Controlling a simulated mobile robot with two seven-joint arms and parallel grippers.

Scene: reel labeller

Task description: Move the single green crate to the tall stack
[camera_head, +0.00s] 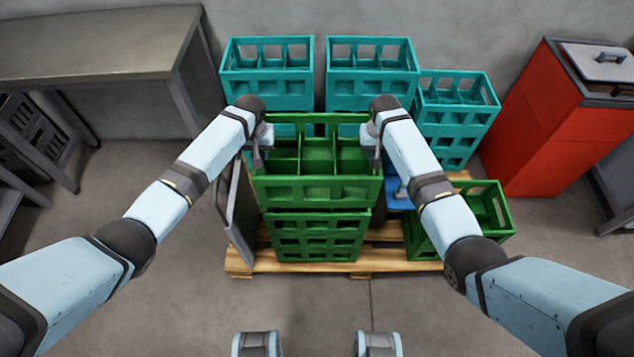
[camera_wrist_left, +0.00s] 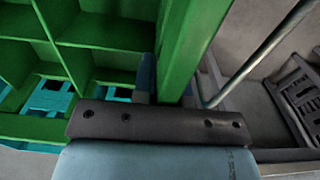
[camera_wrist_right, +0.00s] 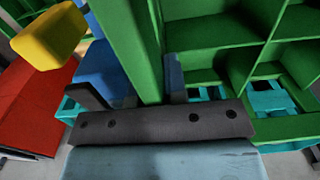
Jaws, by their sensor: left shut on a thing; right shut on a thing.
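A green crate (camera_head: 315,190) with open compartments is held level between my two grippers. My left gripper (camera_head: 262,152) is shut on its left wall, and the left wrist view shows that green wall (camera_wrist_left: 188,45) between the fingers. My right gripper (camera_head: 376,152) is shut on its right wall, which also shows in the right wrist view (camera_wrist_right: 128,45). Directly below in the head view are more green crates (camera_head: 318,242) on the pallet; I cannot tell whether the held crate touches them. Another green crate (camera_head: 485,212) sits at the pallet's right, partly hidden by my right arm.
Teal crate stacks (camera_head: 268,88) stand behind, with a lower teal stack (camera_head: 455,120) at right. The wooden pallet (camera_head: 300,264) lies underneath. A grey frame (camera_head: 236,215) stands close left. A red cabinet (camera_head: 550,125) is at right, a metal table (camera_head: 90,45) at left. A yellow part (camera_wrist_right: 48,38) is near my right gripper.

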